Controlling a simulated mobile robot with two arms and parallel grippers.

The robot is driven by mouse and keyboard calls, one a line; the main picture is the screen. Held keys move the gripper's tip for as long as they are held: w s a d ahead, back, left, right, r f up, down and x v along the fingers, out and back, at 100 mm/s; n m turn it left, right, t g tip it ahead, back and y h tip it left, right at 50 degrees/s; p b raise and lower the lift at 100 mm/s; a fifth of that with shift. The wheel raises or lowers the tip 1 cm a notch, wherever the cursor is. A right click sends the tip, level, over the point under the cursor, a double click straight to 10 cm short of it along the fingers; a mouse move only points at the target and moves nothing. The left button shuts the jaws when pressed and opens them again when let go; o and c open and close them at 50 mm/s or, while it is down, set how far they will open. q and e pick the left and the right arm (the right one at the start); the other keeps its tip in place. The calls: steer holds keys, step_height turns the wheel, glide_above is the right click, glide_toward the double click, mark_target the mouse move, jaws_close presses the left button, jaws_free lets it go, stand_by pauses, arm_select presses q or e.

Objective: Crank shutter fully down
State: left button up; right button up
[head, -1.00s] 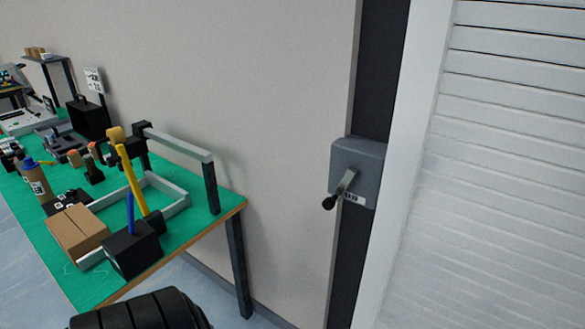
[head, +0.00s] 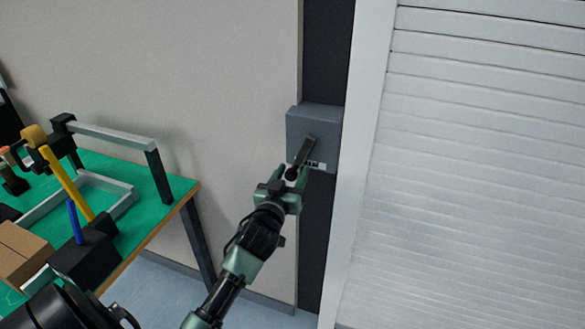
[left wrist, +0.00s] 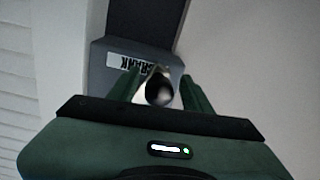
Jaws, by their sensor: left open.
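The white slatted shutter (head: 460,170) fills the right of the head view; its lower edge is out of sight. A grey crank box (head: 320,122) is mounted on the dark post left of it. Its crank arm (head: 306,149) slants down and left to a black knob (head: 292,173). My left gripper (head: 286,179) is open at the knob. My right gripper is not in view.
A green-topped table (head: 150,205) stands at the left, holding a cardboard box (head: 22,252), a black block with a blue stick (head: 86,255), and a grey frame. The wall and floor between table and post look clear.

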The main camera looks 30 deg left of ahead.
arm_select(q)
steer(key=shift+w+a, duration=0.15)
steer(key=shift+w, duration=0.55)
jaws_close()
steer(key=shift+a+r, duration=0.1)
steer(key=shift+r, duration=0.1)
stand_by(0.8)
